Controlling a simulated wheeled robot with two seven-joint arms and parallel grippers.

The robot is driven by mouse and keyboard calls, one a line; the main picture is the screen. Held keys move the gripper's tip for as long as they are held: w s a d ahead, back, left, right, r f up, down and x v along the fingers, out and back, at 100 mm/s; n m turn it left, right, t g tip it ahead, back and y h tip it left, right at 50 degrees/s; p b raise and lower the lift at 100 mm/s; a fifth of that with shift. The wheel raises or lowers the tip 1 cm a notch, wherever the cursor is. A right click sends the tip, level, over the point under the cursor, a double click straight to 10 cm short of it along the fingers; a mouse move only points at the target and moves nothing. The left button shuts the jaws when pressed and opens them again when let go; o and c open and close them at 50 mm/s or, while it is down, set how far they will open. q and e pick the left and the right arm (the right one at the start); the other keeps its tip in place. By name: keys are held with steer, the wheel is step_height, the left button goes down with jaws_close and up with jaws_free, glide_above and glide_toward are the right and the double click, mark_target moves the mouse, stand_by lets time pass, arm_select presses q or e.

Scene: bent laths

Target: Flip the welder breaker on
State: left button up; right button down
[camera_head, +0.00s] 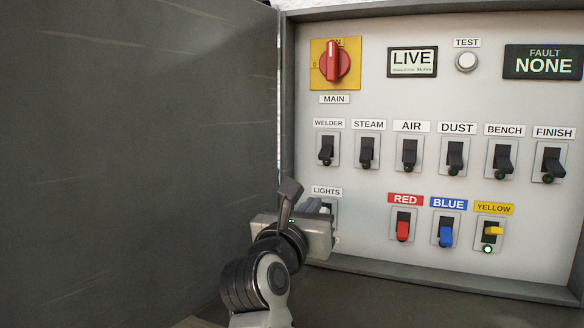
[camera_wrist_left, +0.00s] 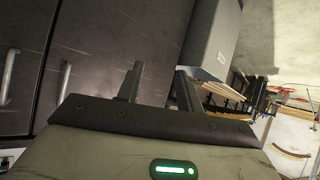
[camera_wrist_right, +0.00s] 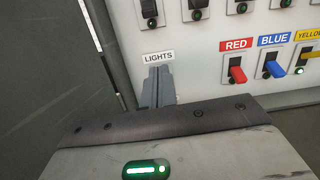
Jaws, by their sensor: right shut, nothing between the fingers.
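The welder breaker (camera_head: 326,148) is a black toggle at the left end of the upper breaker row. Its lever points down and the small lamp below it looks dark. Its lower part also shows at the top of the right wrist view (camera_wrist_right: 149,8). My right gripper (camera_head: 322,207) is shut and empty, below the welder breaker and in front of the lights switch, which it mostly hides. Its closed fingers (camera_wrist_right: 158,84) show just under the LIGHTS label; I cannot tell if they touch anything. My left gripper (camera_wrist_left: 157,83) is open and empty, away from the panel.
Steam (camera_head: 367,150), air (camera_head: 409,152) and other black breakers continue the row rightward. Below are red (camera_head: 403,230), blue (camera_head: 446,235) and yellow (camera_head: 493,231) switches; yellow's lamp is lit. The main rotary switch (camera_head: 336,62) is above. A dark cabinet door (camera_head: 140,140) stands left.

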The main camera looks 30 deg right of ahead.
mark_target(328, 179)
steer(key=p+x, duration=0.1)
steer(key=x, duration=0.2)
steer(key=p+x, duration=0.1)
steer(key=x, duration=0.5)
steer(key=shift+w+d+r+p, duration=0.15)
steer(key=shift+w+r+p, duration=0.25)
steer(key=shift+w, duration=0.05)
steer(key=r, duration=0.1)
steer(key=r+p, duration=0.1)
steer(key=s+a+r, duration=0.1)
steer(key=shift+a+y, duration=0.1)
steer(key=shift+y, duration=0.2)
steer(key=shift+r, duration=0.15)
arm_select(q)
steer(key=shift+s+a+r+m+g, duration=0.1)
steer(key=shift+a+r+m+g, duration=0.05)
steer(key=shift+r, duration=0.25)
steer(key=shift+s+a+r+m+g, duration=0.1)
steer(key=shift+a+r+m+g, duration=0.05)
steer(key=shift+r, duration=0.25)
arm_select(e)
steer(key=shift+a, duration=0.1)
